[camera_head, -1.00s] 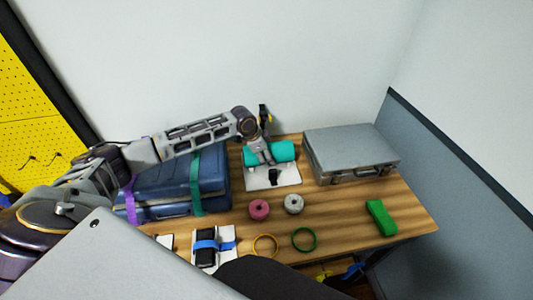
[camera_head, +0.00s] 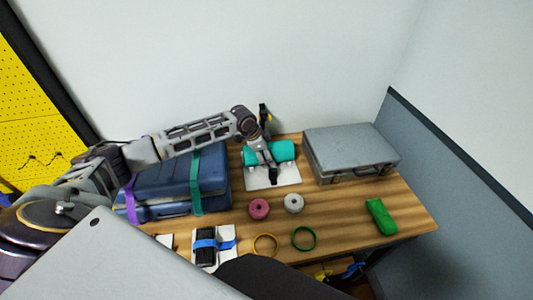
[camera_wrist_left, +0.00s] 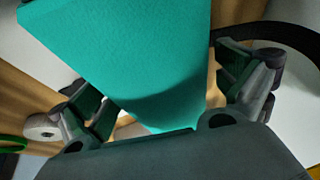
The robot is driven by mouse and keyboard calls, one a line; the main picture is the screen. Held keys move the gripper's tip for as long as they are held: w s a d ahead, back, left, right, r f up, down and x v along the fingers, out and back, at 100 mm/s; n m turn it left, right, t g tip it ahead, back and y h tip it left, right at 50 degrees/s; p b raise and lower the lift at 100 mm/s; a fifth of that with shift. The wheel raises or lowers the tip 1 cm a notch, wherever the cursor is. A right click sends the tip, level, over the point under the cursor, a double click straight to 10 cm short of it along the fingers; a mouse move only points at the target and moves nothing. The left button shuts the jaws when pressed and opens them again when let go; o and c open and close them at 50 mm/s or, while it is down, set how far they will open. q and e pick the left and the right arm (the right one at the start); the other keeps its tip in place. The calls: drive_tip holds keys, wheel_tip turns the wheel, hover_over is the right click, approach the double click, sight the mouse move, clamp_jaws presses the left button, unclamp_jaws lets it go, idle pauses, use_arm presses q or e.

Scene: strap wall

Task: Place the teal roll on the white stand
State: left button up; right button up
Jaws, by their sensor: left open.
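The teal roll (camera_head: 284,151) lies crosswise at the back of the white stand (camera_head: 288,177) in the head view. From this angle I cannot tell exactly how it rests there. My left gripper (camera_head: 268,166) is over the middle of the roll and hides part of it and of the stand. In the left wrist view the teal roll (camera_wrist_left: 130,55) fills the upper middle. The fingers of my left gripper (camera_wrist_left: 165,100) are spread apart on either side of it, open. My right gripper is not in view.
A blue case (camera_head: 170,183) with straps stands left of the stand, and a silver case (camera_head: 350,150) stands right. Pink (camera_head: 259,209) and white (camera_head: 294,203) rolls are in front. A green block (camera_head: 381,216) lies at right. Bare table lies between the white roll and green block.

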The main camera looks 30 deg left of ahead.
use_arm(q)
drive_tip(key=v, duration=1.2)
idle(1.2)
